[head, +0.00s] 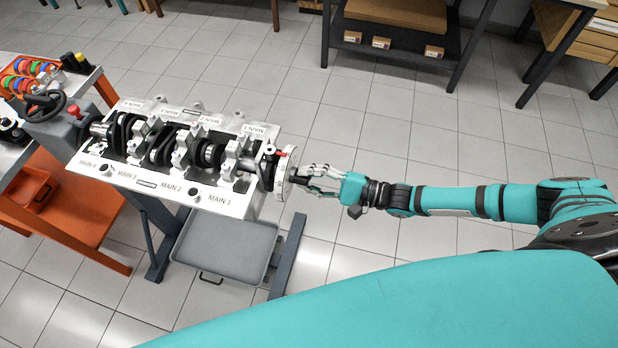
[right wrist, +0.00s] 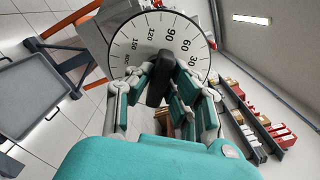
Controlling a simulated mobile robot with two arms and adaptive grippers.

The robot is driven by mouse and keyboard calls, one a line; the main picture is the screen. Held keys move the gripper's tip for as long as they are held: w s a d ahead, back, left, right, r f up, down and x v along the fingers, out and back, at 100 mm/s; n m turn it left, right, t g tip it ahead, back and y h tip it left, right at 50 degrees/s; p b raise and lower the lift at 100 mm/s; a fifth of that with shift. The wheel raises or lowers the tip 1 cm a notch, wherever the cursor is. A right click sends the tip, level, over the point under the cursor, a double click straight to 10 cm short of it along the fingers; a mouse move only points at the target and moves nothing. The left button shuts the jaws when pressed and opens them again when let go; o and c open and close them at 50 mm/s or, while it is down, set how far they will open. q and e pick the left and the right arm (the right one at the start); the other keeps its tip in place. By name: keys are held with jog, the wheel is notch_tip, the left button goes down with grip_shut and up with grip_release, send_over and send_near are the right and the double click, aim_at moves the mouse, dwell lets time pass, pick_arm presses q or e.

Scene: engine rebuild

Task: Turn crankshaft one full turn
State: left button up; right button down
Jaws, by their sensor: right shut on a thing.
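The crankshaft (head: 208,153) lies in the engine block (head: 232,203), with its caps labelled MAIN 1 to MAIN 4. A white degree wheel (head: 284,178) stands at its right end. In the right wrist view the wheel (right wrist: 160,45) shows numbers such as 30, 60, 90, 120 and 150. My right gripper (head: 300,182) is at the wheel's outer face, its fingers shut on a dark handle (right wrist: 158,86) in front of the wheel's centre. The handle is partly hidden by the fingers. A red pointer (head: 282,154) sits by the wheel's top edge. My left gripper is not in view.
A grey drip tray (head: 225,246) is under the block's stand. An orange cart (head: 80,222) with tools stands at the left. A dark shelf with small boxes (head: 381,43) is at the back. Tiled floor (head: 450,150) around my right arm is clear.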

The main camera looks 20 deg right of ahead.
jog(key=shift+f+m, duration=0.1)
jog(key=shift+m, duration=0.4)
jog(key=c, duration=1.3)
grip_release()
jog(key=shift+o, duration=0.2)
jog(key=shift+d, duration=0.1)
jog(key=v, duration=1.2)
